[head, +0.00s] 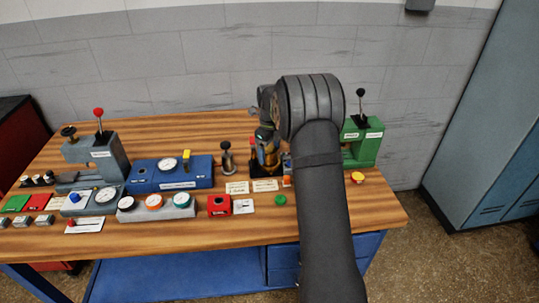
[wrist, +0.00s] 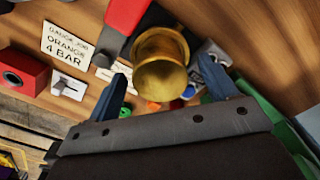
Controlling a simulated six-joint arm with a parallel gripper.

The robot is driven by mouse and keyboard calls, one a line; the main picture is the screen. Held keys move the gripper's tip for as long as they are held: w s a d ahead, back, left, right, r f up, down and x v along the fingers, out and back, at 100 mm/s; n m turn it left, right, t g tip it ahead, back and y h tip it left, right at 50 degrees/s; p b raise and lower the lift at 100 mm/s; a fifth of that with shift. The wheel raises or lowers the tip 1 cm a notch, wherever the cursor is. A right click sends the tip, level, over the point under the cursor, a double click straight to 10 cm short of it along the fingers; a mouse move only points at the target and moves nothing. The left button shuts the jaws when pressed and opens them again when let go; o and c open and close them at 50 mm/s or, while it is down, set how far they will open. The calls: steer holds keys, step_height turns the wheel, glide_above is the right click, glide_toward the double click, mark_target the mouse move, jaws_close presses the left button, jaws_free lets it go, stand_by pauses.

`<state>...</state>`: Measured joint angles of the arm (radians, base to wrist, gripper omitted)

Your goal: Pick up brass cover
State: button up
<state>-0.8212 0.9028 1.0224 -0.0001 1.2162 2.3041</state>
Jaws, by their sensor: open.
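The brass cover (wrist: 160,65) is a gold, round, cup-like piece in the upper middle of the wrist view. My gripper (wrist: 163,78) is open, with one blue finger on each side of the cover. No grip on it shows, and I cannot tell whether either finger touches it. In the head view my arm hides most of this spot. Only a small gold patch shows beside the arm.
A red and black part (wrist: 125,18) stands close to the cover. A label card (wrist: 69,44) and a red box (wrist: 22,72) lie to the left. A green machine (head: 364,145) stands right of my arm; a blue gauge block (head: 170,174) stands left.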

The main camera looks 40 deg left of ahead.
steer(key=shift+f, duration=0.95)
steer(key=shift+c, duration=0.5)
steer(key=c, duration=1.1)
steer(key=shift+r, duration=0.1)
